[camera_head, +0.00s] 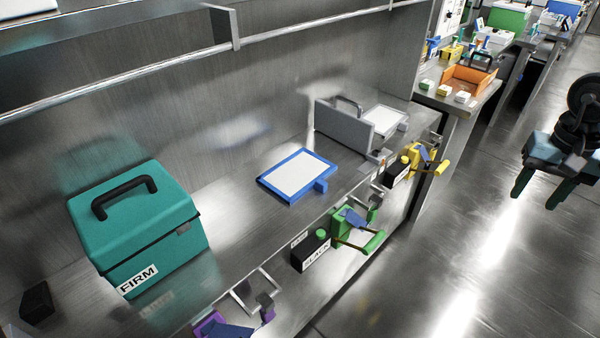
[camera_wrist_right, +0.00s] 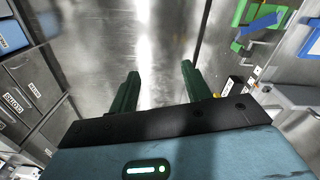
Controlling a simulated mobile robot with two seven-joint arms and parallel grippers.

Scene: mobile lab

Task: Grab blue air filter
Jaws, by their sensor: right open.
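The blue air filter (camera_head: 267,183), a flat white panel in a blue frame with a small blue tab, lies on the metal bench in the middle of the head view. My right gripper (camera_head: 538,198) hangs over the floor aisle at the right, well away from the filter. It is open and empty, with its two dark green fingers apart; they also show in the right wrist view (camera_wrist_right: 158,75). I cannot make out the filter for sure in the wrist view. My left gripper is not in view.
A teal case (camera_head: 150,225) marked FIRM stands left of the filter. A grey upright panel (camera_head: 343,128) stands behind it to the right, beside another white panel (camera_head: 384,121). Green (camera_head: 340,232) and yellow (camera_head: 421,160) fixtures line the bench's front edge. A rail runs above.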

